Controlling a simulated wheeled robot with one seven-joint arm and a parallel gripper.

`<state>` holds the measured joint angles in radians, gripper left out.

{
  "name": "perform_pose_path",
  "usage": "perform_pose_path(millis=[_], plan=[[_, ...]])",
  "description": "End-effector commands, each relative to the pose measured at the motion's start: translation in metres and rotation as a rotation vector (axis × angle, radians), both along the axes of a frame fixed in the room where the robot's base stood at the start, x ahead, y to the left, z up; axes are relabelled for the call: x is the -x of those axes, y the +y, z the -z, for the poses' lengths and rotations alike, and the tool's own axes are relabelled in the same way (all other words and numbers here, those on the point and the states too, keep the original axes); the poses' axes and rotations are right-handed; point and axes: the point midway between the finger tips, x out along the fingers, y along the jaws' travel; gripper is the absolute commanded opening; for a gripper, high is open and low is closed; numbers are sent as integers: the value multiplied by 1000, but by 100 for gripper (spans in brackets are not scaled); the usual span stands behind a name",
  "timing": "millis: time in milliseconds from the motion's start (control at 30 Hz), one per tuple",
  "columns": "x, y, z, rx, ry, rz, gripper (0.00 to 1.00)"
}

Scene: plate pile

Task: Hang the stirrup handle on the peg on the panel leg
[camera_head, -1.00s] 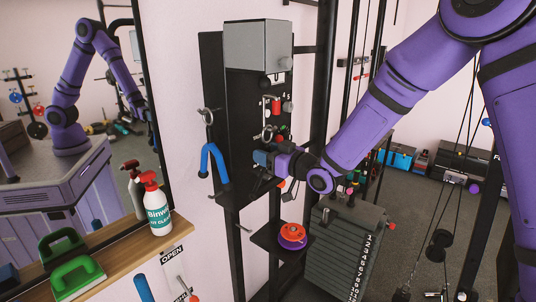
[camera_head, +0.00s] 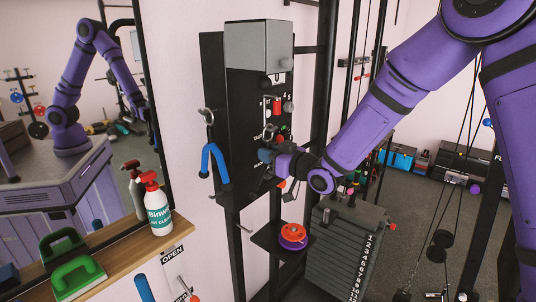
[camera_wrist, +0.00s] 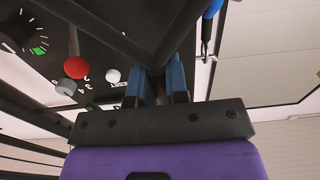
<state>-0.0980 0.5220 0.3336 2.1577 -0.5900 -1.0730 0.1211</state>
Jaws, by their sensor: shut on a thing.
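My gripper (camera_head: 265,155) is in front of the black panel (camera_head: 240,130). In the wrist view its blue fingers (camera_wrist: 155,88) are shut on a dark, V-shaped bar, which I take to be the stirrup handle (camera_wrist: 110,32). The fingers grip near the point of the V, and its arms spread away from them. In the head view the handle is hard to make out against the black panel. The panel leg (camera_head: 238,262) runs down below the panel. A small peg (camera_head: 246,230) sticks out near its upper part.
A blue forked handle (camera_head: 213,162) hangs from a hook left of the panel. The panel has a red knob (camera_wrist: 75,68) and other controls close to my gripper. A small shelf (camera_head: 268,243) with orange and purple discs (camera_head: 293,235) is below right.

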Motion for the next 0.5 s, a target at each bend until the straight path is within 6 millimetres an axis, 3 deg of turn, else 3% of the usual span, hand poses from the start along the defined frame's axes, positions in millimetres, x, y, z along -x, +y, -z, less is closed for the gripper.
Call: perform_pose_path(millis=[500], plan=[[0, 0, -9, -1, -2, 0, 0]])
